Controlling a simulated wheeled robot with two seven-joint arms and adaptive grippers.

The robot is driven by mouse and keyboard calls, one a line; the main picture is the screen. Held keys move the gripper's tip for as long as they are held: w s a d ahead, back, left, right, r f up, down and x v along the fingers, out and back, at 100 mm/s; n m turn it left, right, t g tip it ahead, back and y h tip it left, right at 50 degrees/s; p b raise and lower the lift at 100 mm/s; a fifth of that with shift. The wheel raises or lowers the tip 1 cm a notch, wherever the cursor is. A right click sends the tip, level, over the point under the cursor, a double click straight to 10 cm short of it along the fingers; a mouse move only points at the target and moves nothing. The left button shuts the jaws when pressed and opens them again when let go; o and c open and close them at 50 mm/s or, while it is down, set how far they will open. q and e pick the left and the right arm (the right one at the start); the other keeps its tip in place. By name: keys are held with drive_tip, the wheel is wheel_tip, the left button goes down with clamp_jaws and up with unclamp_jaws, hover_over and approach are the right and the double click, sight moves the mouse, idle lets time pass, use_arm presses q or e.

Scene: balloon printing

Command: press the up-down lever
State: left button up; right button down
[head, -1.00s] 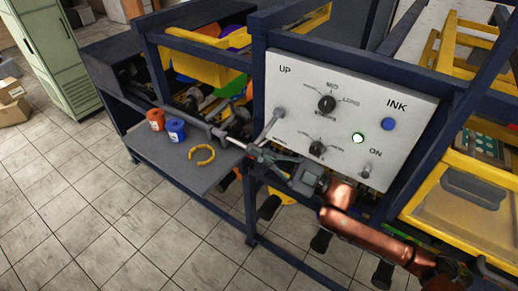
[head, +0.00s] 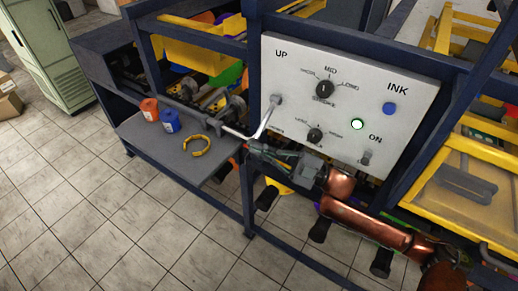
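The white control panel (head: 300,68) faces me on the machine's dark blue frame. The metal up-down lever (head: 267,117) comes out below the word UP and slants down and to the left. Its lower end is close to my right gripper (head: 252,148), which reaches in from the lower right. The gripper's tip is just below the lever end. I cannot tell whether they touch or whether the fingers are apart. My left gripper is out of view.
The panel also holds two black knobs, a blue INK button (head: 389,109), a lit green button (head: 357,124) and an ON switch (head: 367,157).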

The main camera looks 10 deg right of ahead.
drive_tip(key=shift+w+d+f, duration=0.1)
drive_tip(key=shift+w+f, duration=0.1)
drive_tip(key=shift+f, duration=0.05)
wheel_tip(320, 180, up, 3)
drive_tip(key=s+a+p, duration=0.1)
drive_tip(key=s+p, duration=0.2)
drive_tip(key=v, duration=0.9)
drive_tip(key=shift+d, duration=0.25)
